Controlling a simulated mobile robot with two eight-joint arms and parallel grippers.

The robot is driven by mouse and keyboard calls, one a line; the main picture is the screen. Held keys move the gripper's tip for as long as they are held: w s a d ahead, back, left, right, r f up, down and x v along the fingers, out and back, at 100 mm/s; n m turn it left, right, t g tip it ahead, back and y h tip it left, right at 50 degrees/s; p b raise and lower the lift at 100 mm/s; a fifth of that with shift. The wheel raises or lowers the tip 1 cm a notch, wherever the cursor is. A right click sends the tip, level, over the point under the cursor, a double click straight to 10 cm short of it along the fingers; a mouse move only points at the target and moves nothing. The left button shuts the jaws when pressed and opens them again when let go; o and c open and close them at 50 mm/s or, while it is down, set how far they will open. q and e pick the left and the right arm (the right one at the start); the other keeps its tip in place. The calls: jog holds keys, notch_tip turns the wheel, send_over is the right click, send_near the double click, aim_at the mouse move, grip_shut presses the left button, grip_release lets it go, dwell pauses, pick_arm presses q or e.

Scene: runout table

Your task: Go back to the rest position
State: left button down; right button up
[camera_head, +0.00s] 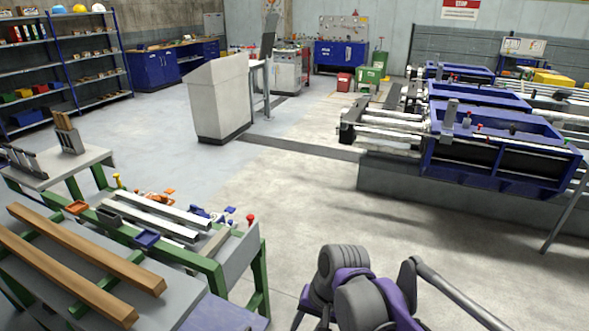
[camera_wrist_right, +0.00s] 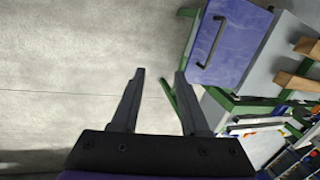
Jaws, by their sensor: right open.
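My right gripper (camera_wrist_right: 158,75) is open and empty in the right wrist view. The blue panel with a dark handle (camera_wrist_right: 232,42) on the green-framed runout table lies to the right of the fingertips. In the head view my right arm, purple and grey, shows at the bottom centre, to the right of the runout table (camera_head: 235,262) and apart from it. My left gripper is not in view.
Two wooden beams (camera_head: 88,250) and metal profiles (camera_head: 165,212) lie on the table at the left, with clamps and small trays. A grey console (camera_head: 217,98) stands behind. Blue machines (camera_head: 495,150) fill the right. The floor (camera_head: 300,210) between is clear.

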jog(key=s+d+f+n+t+h+p, duration=0.1)
jog(key=s+d+t, duration=0.1)
jog(key=s+d, duration=0.4)
jog(key=s+d+f+n+t+h+p, duration=0.1)
jog(key=s+d+f+t+h, duration=0.1)
jog(key=s+d, duration=0.5)
jog(key=shift+s+d+f+n+t, duration=0.15)
jog(key=shift+d+f+n+t, duration=0.25)
jog(key=shift+d, duration=0.75)
